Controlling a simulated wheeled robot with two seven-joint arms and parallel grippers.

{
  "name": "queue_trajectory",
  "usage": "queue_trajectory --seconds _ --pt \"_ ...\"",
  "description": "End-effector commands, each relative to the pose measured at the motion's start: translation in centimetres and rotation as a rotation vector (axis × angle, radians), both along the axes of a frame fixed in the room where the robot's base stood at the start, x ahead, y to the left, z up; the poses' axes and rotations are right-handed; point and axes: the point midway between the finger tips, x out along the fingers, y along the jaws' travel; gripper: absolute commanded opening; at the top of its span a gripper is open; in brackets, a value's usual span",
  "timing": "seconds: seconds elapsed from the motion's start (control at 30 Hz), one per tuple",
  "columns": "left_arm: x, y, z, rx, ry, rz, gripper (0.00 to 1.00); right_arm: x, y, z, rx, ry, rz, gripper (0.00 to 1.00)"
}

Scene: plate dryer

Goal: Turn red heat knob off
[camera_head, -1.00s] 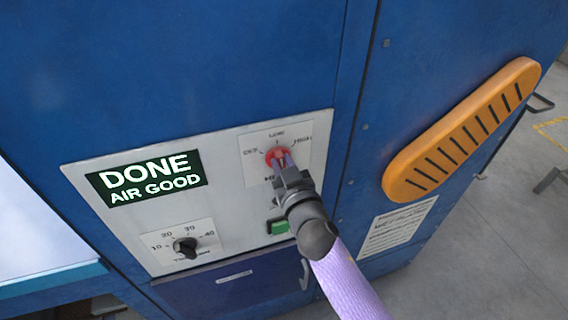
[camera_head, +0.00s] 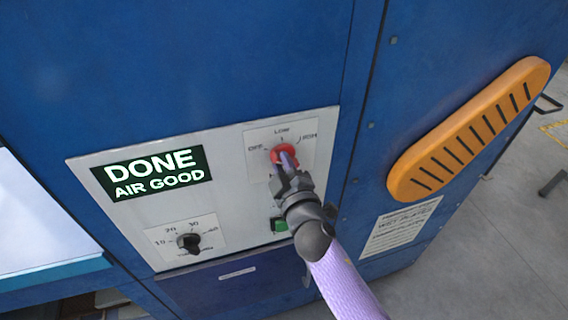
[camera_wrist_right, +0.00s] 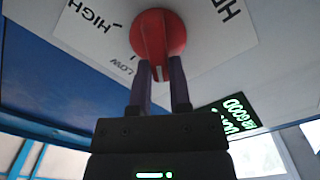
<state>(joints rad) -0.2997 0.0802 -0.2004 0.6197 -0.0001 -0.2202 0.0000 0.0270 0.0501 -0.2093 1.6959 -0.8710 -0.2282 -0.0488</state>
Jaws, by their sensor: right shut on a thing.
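The red heat knob (camera_head: 281,149) sits on a white label plate marked OFF, LOW and HIGH, near the upper right of the control panel. It also shows in the right wrist view (camera_wrist_right: 158,20), with a raised grip bar across it. My right gripper (camera_head: 287,161) reaches the knob from below; in the right wrist view its two fingers (camera_wrist_right: 161,66) are on either side of the bar's lower end, shut on the knob. The fingers partly hide the knob in the head view, and I cannot tell exactly which mark it points to. My left gripper is not in view.
On the panel (camera_head: 235,190) are a lit DONE AIR GOOD display (camera_head: 151,173), a black timer dial (camera_head: 188,242) and a green button (camera_head: 279,225) beside my gripper. An orange slotted handle-like piece (camera_head: 468,130) sticks out on the right. Floor shows at far right.

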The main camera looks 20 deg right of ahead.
Motion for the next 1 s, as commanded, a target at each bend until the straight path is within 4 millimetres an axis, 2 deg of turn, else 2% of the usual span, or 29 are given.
queue_trajectory --seconds 0.3,0.77,0.8,0.97,1.0 --pt "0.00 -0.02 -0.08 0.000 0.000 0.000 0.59 0.00 0.08 -0.14 -0.088 -0.002 0.001 0.00" --pt "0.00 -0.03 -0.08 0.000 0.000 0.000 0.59 -0.01 0.08 -0.16 -0.103 -0.003 0.001 0.00" --pt "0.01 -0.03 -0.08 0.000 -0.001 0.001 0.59 -0.01 0.08 -0.17 -0.103 -0.003 0.001 0.26" --pt "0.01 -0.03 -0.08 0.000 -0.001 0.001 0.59 -0.01 0.08 -0.16 -0.102 -0.003 0.001 0.59" --pt "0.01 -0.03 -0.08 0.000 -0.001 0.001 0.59 -0.01 0.08 -0.16 -0.102 -0.003 0.001 0.59"
